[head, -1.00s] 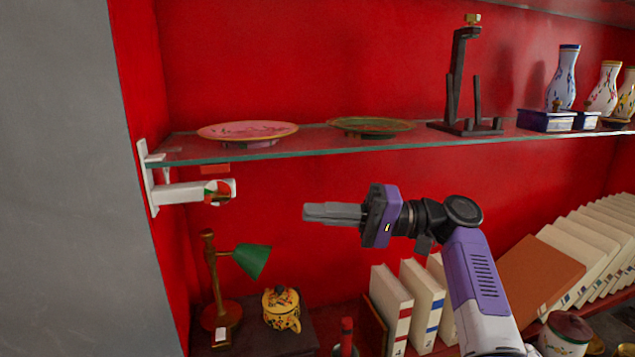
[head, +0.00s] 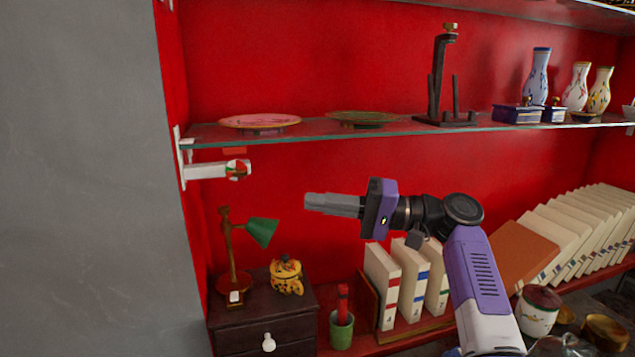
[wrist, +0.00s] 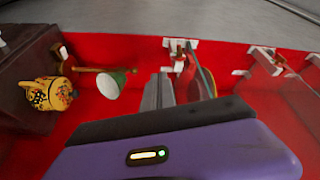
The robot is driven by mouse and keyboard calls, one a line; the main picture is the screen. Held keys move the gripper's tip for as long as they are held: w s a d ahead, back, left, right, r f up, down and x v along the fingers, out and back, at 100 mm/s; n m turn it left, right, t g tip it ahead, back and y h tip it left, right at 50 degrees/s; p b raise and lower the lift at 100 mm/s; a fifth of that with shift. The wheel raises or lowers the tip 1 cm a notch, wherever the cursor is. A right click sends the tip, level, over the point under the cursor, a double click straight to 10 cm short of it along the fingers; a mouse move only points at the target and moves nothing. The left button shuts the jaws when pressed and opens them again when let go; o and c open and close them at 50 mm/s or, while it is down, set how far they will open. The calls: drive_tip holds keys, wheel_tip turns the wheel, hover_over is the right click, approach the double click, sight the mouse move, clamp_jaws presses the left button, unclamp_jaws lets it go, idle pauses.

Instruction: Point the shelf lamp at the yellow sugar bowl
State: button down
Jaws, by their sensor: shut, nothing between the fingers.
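A lamp with a brown stem and a green shade (head: 262,232) stands on a small dark cabinet at the lower left. The shade's wide side faces right and somewhat down. The yellow sugar bowl (head: 287,278), with dark patterning and a lid, sits on the same cabinet, right of the lamp's base and below the shade. My gripper (head: 307,203) is shut and empty, right of the shade and above it in the head view, touching nothing visible. In the wrist view my fingers (wrist: 159,90) point away, with the shade (wrist: 112,83) and the bowl (wrist: 50,93) to their left.
A glass shelf (head: 300,131) with plates, a dark stand and vases runs above my gripper. A white bracket (head: 207,171) with a round coloured end juts out below it. Books (head: 400,285) and a green pot (head: 341,329) stand right of the cabinet (head: 275,331).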

drive_tip(key=w+d+f+m+t+h+b, duration=0.1)
drive_tip(key=w+d+f+m+t+h, duration=0.5)
drive_tip(key=f+t, duration=0.5)
drive_tip(key=s+d+f+m+t+h+b, duration=0.1)
drive_tip(key=d+f+h, duration=0.2)
drive_tip(key=f, duration=0.2)
drive_tip(key=s+d+f+t+h, duration=0.1)
drive_tip(key=d+f+t+h, duration=0.15)
drive_tip(key=f, duration=0.35)
drive_tip(key=s+d+f+h+b, duration=0.1)
drive_tip(key=s+d+f+h, duration=0.1)
drive_tip(key=s, duration=0.6)
drive_tip(key=s+d+f+t+h+b, duration=0.1)
drive_tip(key=s+d+f+h, duration=0.2)
drive_tip(key=s+f, duration=0.3)
drive_tip(key=s+d+f+h+b, duration=0.1)
drive_tip(key=s+d+f, duration=0.3)
drive_tip(key=s, duration=0.7)
drive_tip(key=shift+s+f+n+t+h, duration=0.1)
drive_tip(key=shift+f+n+t+h, duration=0.25)
drive_tip(key=shift+h, duration=0.4)
drive_tip(key=s+f+n+g+b, duration=0.1)
drive_tip(key=s+f+n+b, duration=0.1)
drive_tip(key=s, duration=1.3)
drive_tip(key=s+a+f+n+g+b, duration=0.1)
drive_tip(key=s+n+g+b, duration=0.1)
drive_tip(key=s, duration=1.4)
drive_tip(key=shift+f+b, duration=0.4)
drive_tip(key=shift+b, duration=0.1)
